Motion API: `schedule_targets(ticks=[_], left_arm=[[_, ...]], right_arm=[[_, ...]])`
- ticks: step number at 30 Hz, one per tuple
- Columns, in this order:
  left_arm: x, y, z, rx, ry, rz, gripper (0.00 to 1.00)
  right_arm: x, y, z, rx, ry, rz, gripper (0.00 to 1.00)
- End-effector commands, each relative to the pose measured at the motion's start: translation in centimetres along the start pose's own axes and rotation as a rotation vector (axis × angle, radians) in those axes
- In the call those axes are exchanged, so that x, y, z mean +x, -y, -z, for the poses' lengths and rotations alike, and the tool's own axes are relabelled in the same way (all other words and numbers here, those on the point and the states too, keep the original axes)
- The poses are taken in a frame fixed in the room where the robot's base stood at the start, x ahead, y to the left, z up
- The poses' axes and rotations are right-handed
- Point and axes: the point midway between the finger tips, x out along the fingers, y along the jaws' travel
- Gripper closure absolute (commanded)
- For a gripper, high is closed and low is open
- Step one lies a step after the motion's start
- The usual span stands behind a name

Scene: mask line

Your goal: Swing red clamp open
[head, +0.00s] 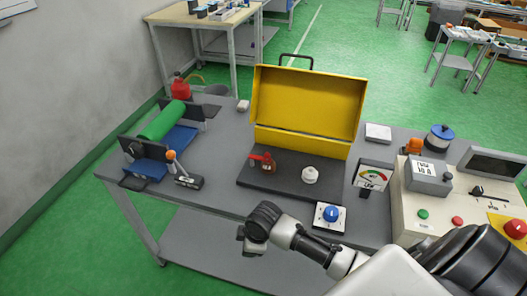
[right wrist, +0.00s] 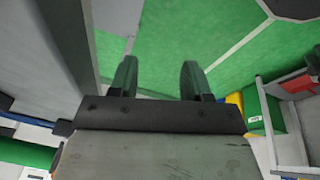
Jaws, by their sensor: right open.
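A small red clamp (head: 263,159) with a brownish body sits on the left part of a black base plate (head: 292,194), in front of the yellow box. A white knob-like part (head: 310,174) stands to its right on the same plate. My right gripper (head: 246,240) is at the front edge of the bench, nearer to me than the plate and apart from the clamp. In the right wrist view its two dark fingers (right wrist: 157,78) are spread with nothing between them. The clamp cannot be made out in that view. My left gripper is not in view.
An open yellow box (head: 308,103) stands behind the plate. A blue knob (head: 331,214) and a gauge (head: 373,176) are to the right. An orange-knobbed lever (head: 171,156) and a green roller (head: 162,121) are on the left. Bare grey bench lies left of the plate.

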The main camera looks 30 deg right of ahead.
Motion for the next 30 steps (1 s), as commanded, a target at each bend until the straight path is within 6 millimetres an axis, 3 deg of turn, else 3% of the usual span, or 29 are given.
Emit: schedule_targets(ticks=[11, 14, 20, 27, 30], left_arm=[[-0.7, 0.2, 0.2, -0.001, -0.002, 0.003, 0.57], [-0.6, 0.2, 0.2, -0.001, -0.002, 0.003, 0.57], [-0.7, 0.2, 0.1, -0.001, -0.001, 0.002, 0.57], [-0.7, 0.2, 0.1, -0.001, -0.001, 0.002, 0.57], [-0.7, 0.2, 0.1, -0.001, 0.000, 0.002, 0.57]], right_arm=[[-7.7, -3.8, 3.4, -0.336, 0.021, 0.017, 0.52], [-8.1, -6.0, 3.4, -0.400, 0.043, 0.022, 0.52], [-11.2, -12.8, 3.0, -0.551, 0.094, 0.023, 0.52], [-18.0, -22.2, 0.9, -0.684, 0.137, 0.026, 0.52], [-20.1, -24.2, 0.2, -0.710, 0.137, 0.026, 0.52]])
